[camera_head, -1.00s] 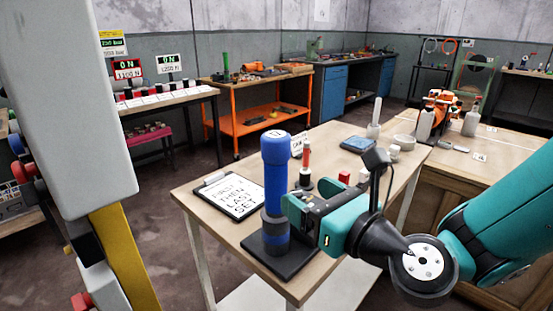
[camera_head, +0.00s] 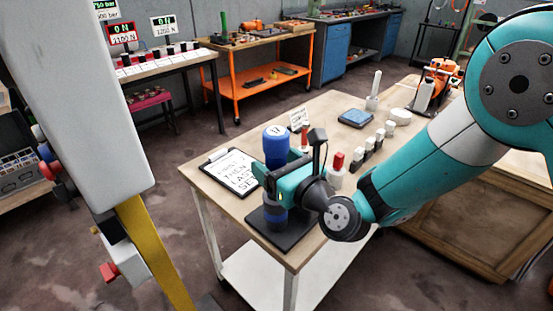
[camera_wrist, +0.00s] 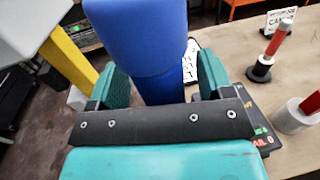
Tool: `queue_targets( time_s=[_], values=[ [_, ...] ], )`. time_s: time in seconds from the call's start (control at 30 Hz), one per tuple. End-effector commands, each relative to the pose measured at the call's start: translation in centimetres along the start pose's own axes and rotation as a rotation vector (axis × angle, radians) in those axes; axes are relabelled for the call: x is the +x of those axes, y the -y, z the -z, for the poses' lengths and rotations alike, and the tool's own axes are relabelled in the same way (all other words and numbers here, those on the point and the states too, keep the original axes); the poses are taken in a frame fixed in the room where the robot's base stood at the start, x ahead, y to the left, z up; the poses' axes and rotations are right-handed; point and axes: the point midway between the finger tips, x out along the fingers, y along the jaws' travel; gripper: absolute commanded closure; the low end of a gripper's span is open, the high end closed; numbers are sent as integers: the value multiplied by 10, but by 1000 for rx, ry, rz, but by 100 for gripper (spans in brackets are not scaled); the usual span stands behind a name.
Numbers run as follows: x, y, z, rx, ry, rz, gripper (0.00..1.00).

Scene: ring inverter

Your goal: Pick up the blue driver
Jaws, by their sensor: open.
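The blue driver (camera_head: 276,148) stands upright in a dark square base (camera_head: 285,232) at the near end of the wooden table. It is a thick blue cylinder with a white mark on its cap. My gripper (camera_head: 277,182) is level with its middle and hides part of it in the head view. In the wrist view, the driver (camera_wrist: 150,40) stands between the two teal fingers (camera_wrist: 158,82), which are open on either side of it. Whether either finger touches it cannot be told.
A clipboard with a written sheet (camera_head: 235,170) lies left of the driver. A red-tipped white post (camera_head: 337,172) and several small blocks stand to the right. A blue pad (camera_head: 356,117) lies farther back. An orange shelf cart (camera_head: 260,75) stands behind.

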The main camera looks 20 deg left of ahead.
Motion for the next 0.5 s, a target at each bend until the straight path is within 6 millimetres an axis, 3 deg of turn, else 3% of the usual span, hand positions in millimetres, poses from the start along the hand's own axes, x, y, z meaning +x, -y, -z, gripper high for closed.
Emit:
queue_targets(
  time_s=[0.17,0.27,0.43,0.5],
  values=[
    [0,0,1,0,1,0,26],
    [0,0,1,0,1,0,45],
    [0,0,0,0,1,0,84],
    [1,0,-2,0,6,1,87]
  ],
)
